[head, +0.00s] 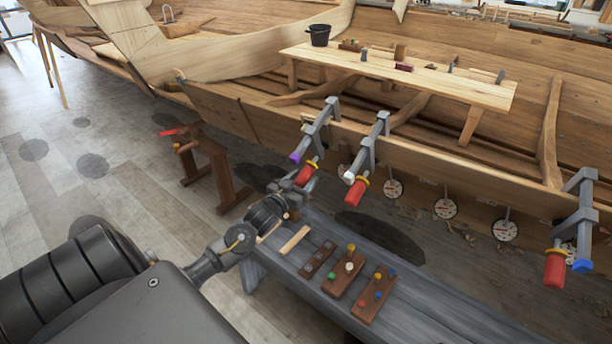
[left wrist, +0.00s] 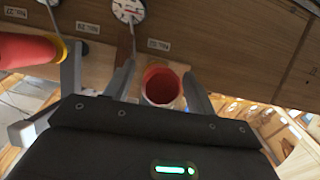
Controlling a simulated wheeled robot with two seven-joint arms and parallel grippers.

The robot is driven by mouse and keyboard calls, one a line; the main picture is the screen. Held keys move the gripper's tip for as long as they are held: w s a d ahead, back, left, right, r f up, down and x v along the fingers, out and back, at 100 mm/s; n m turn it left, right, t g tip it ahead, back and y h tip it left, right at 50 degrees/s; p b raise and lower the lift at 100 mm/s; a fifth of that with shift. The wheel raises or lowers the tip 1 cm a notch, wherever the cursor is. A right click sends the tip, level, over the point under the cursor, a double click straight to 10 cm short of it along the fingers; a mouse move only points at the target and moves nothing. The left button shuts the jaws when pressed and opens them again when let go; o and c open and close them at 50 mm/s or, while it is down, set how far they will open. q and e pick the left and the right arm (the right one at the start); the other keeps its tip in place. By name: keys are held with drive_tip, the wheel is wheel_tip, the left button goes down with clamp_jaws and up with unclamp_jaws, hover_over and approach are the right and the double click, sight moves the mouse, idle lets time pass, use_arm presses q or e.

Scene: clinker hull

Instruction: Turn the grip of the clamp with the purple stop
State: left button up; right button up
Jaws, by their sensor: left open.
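The clamp with the purple stop (head: 296,157) is a grey clamp hung on the hull's plank edge. Its red grip (head: 306,174) has a yellow collar and points down toward me. My left gripper (head: 297,186) is open at the lower end of this grip. In the left wrist view the round red end of the grip (left wrist: 160,84) lies between my two spread fingers, with a gap on the right. I cannot tell whether the left finger touches it. My right gripper is not in view.
A clamp with a white stop and red grip (head: 357,190) hangs close to the right; its grip also shows in the left wrist view (left wrist: 25,49). A blue-stop clamp (head: 582,265) is far right. Round dials (head: 446,208) line the hull. A grey bench (head: 425,310) holds peg boards below.

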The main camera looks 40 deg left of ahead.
use_arm(q)
drive_tip(key=shift+w, duration=1.05)
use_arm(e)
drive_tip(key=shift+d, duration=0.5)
use_arm(q)
drive_tip(key=c, duration=1)
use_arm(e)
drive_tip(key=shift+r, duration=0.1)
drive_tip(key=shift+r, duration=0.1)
use_arm(q)
drive_tip(key=shift+a+m+y+p, duration=0.15)
drive_tip(key=shift+m+y+p, duration=0.55)
drive_tip(key=shift+m+y, duration=0.35)
drive_tip(key=shift+a+m+y, duration=0.1)
drive_tip(key=shift+m+y, duration=0.85)
drive_tip(key=shift+y, duration=0.2)
drive_tip(key=shift+m+y+p, duration=0.3)
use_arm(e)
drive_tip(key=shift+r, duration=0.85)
